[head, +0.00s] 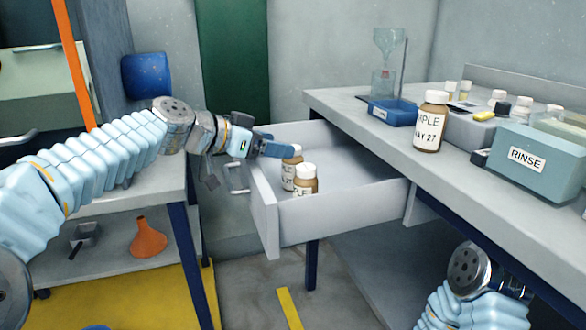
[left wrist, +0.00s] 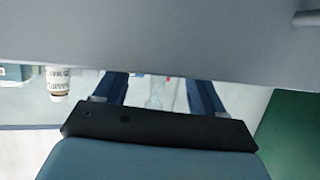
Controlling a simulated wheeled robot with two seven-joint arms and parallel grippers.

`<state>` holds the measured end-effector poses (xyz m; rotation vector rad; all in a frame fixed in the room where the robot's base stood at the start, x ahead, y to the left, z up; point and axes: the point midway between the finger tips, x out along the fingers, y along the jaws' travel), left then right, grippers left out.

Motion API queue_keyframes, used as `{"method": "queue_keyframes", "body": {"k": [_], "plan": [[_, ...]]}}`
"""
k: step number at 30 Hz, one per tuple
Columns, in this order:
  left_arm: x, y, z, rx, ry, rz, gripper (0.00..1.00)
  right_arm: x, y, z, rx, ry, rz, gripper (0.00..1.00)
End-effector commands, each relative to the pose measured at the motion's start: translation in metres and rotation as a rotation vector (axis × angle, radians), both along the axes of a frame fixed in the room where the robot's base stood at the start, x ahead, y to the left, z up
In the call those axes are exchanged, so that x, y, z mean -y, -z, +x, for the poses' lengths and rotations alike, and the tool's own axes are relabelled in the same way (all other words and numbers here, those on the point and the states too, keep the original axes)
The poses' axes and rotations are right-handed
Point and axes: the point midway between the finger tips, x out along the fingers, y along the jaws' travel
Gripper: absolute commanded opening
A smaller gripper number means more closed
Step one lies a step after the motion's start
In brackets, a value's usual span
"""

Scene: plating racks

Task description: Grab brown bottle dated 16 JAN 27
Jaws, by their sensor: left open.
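Two brown bottles with white caps stand in the open drawer, a front one (head: 305,185) and one behind it (head: 287,176). Their labels are only partly readable, so I cannot tell the dates. A third brown bottle (head: 431,121) stands on the counter; its label shows "PLE" and "AY 27". A bottle also shows upside down in the left wrist view (left wrist: 58,82). My left gripper (head: 284,145) is at the rear drawer bottle, beside or above its cap, and partly hides it. Its fingers are apart with no bottle visible between them (left wrist: 160,95).
The pale drawer (head: 335,222) is pulled out from under the counter (head: 340,100). A blue tray (head: 392,112) and a "RINSE" box (head: 525,160) stand on the counter. A side table (head: 110,200) is at the left. My right arm is low at the right.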

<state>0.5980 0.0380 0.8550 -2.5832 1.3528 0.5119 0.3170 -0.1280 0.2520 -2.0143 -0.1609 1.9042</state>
Motion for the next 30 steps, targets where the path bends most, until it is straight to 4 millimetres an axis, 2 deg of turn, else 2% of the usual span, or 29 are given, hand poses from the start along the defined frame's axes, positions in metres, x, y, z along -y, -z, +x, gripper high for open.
{"method": "queue_keyframes", "body": {"k": [3,6,15,27,29,30], "plan": [[0.019,0.007,0.008,-0.002,0.004,0.002,0.7,-0.001,-0.005,0.0,-0.001,-0.003,0.002,1.0],[0.028,0.013,0.016,-0.003,0.001,0.001,0.7,-0.002,-0.006,-0.001,-0.001,-0.003,0.002,1.0],[0.032,0.015,0.019,-0.001,0.001,0.001,0.7,-0.002,-0.005,-0.001,-0.001,-0.004,0.003,1.0],[0.032,0.015,0.019,-0.001,0.001,0.001,0.09,-0.002,-0.005,-0.001,-0.002,-0.003,0.003,1.0],[0.032,0.015,0.019,-0.001,0.001,0.001,0.0,-0.002,-0.005,-0.001,-0.002,-0.003,0.003,1.0],[0.032,0.015,0.019,-0.001,0.001,0.001,0.0,-0.002,-0.005,-0.001,-0.001,-0.004,0.003,1.0]]}}
